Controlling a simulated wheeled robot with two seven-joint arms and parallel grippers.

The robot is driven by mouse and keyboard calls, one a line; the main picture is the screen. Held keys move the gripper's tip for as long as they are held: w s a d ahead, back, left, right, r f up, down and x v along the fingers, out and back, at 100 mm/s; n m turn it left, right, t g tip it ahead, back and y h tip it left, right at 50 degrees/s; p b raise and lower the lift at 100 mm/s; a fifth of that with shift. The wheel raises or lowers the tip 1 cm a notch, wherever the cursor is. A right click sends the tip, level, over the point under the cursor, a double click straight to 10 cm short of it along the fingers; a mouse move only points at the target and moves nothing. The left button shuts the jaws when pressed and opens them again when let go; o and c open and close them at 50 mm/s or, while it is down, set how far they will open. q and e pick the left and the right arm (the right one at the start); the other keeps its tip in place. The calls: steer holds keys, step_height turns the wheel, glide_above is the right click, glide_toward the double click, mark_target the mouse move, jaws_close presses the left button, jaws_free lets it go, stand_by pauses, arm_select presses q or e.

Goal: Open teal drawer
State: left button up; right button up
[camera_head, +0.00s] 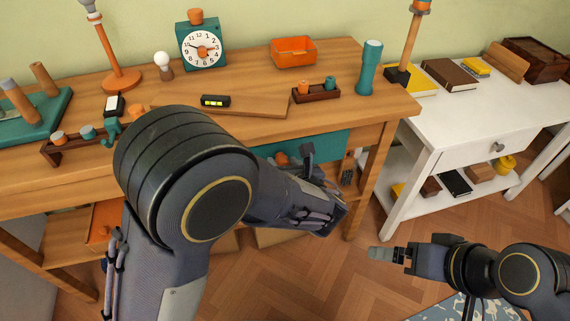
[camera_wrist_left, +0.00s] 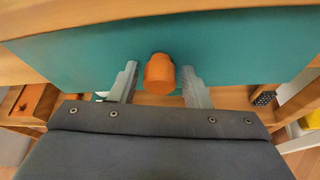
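The teal drawer front (camera_head: 315,147) sits under the top of the wooden desk and looks closed, though my left arm hides much of it. Its round orange knob (camera_wrist_left: 159,74) shows in the left wrist view, and in the head view (camera_head: 282,157). My left gripper (camera_wrist_left: 160,82) is open, with one grey finger on each side of the knob and a gap on both sides. In the head view my left gripper is partly hidden behind its own arm. My right gripper (camera_head: 380,254) is away from the desk, over the floor at lower right; its finger gap is unclear.
A white table (camera_head: 420,135) stands to the right. An orange box (camera_head: 103,222) is below the desk. The floor in front is mostly clear.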

arm_select(q)
steer(key=c, duration=0.7)
steer(key=s+d, duration=0.1)
steer(key=s, duration=0.4)
steer(key=shift+s+d+p, duration=0.35)
steer(key=shift+s+p, duration=0.05)
steer(key=shift+p, duration=0.05)
stand_by(0.4)
steer(key=s+d, duration=0.1)
steer(key=s, duration=0.4)
steer(key=shift+s+d+p, duration=0.35)
steer(key=shift+s+p, duration=0.05)
stand_by(0.4)
stand_by(0.3)
steer(key=shift+s+d+p, duration=0.2)
steer(key=shift+s+d, duration=0.05)
steer(key=shift+s, duration=0.7)
steer(key=shift+s+d+p, duration=0.15)
steer(key=shift+s+d, duration=0.15)
steer(key=shift+s, duration=0.65)
steer(key=shift+s+d+p, duration=0.2)
steer(key=shift+s+d, duration=0.05)
steer(key=shift+s, duration=0.8)
steer(key=shift+s+d, duration=0.1)
steer(key=shift+s, duration=0.1)
steer(key=o, duration=1)
steer(key=shift+s+d, duration=0.15)
steer(key=shift+s, duration=0.05)
